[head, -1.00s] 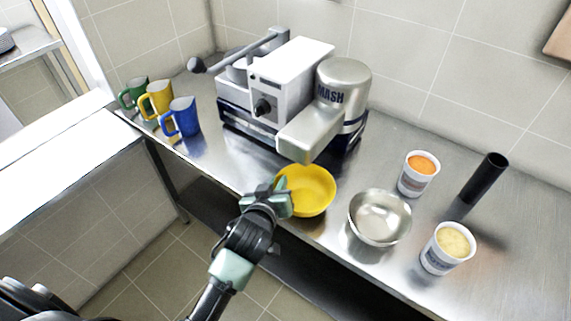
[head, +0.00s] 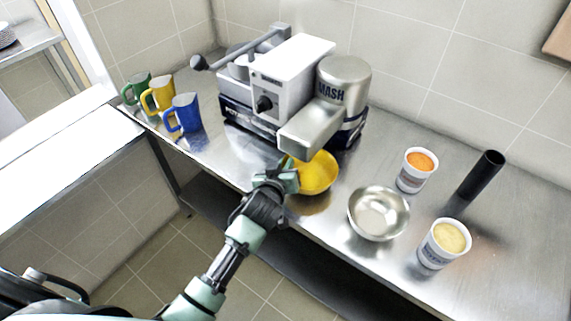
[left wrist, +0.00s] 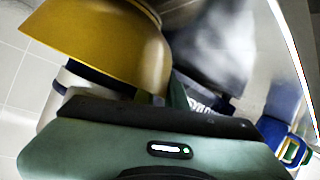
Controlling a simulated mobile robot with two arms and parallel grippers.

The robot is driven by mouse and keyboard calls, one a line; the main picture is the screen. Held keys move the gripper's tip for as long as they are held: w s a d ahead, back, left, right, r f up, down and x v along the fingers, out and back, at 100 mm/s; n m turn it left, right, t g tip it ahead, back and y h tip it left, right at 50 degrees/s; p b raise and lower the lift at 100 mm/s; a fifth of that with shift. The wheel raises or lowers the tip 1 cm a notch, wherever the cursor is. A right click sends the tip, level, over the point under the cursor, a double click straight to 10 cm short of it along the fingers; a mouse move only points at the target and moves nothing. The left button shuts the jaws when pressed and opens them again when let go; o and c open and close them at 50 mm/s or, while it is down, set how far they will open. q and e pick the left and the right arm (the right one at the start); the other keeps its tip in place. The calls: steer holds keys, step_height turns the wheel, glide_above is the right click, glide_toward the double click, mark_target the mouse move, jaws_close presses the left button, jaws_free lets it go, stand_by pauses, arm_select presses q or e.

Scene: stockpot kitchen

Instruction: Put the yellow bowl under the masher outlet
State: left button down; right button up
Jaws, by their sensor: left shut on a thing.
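The yellow bowl (head: 318,174) is at the front of the steel counter, upright, just below and in front of the masher's outlet (head: 303,138). The outlet head overlaps the bowl's back left rim in the head view. My left gripper (head: 281,176) is shut on the bowl's near left rim. The bowl also fills the upper left of the left wrist view (left wrist: 110,40). The masher (head: 292,78) is a white and grey machine marked MASH, standing against the wall. Whether the bowl touches the counter is hard to tell. My right gripper is not seen.
A steel bowl (head: 378,213) stands right of the yellow bowl. Two tubs, orange-filled (head: 416,170) and cream-filled (head: 443,244), and a black cylinder (head: 482,177) are farther right. Green (head: 137,90), yellow (head: 160,93) and blue (head: 184,113) mugs stand left of the masher.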

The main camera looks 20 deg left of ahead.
arm_select(q)
steer(key=c, duration=1.5)
jaws_free()
steer(key=shift+f, duration=0.1)
steer(key=shift+o, duration=0.2)
steer(key=shift+s+r, duration=0.15)
steer(key=shift+r, duration=0.05)
steer(key=b+v, duration=0.1)
steer(key=v, duration=1)
steer(key=shift+s+r, duration=0.15)
steer(key=shift+s, duration=0.2)
